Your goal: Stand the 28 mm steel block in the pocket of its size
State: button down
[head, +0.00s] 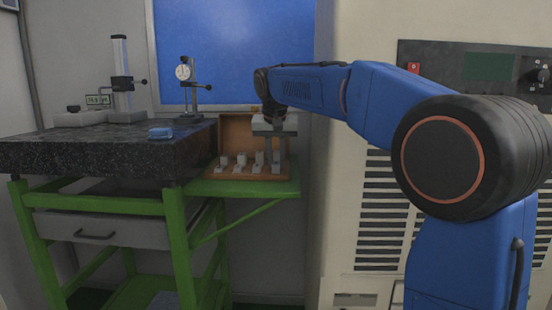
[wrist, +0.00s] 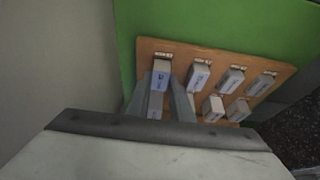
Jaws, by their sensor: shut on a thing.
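My gripper (wrist: 168,94) is shut on a pale steel block (wrist: 161,74) with a blue mark, at the left end of a wooden case (wrist: 285,72). In the head view my gripper (head: 275,152) points down over the right end of the case, whose lid (head: 236,131) stands open. The held block looks upright over the leftmost place in the wrist view; I cannot tell whether it is seated in a pocket. Its lower part is partly hidden by the fingers. Its size marking is not legible.
Several other blocks (wrist: 231,80) stand in the case in two rows. The case rests on a green shelf (head: 228,188). To the left is a dark granite table (head: 90,150) with a dial gauge stand (head: 184,73) and a blue item (head: 160,133). A pale machine cabinet (head: 350,150) is at right.

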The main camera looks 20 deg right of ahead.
jog(key=shift+f, duration=0.15)
jog(key=c, duration=1.5)
grip_release()
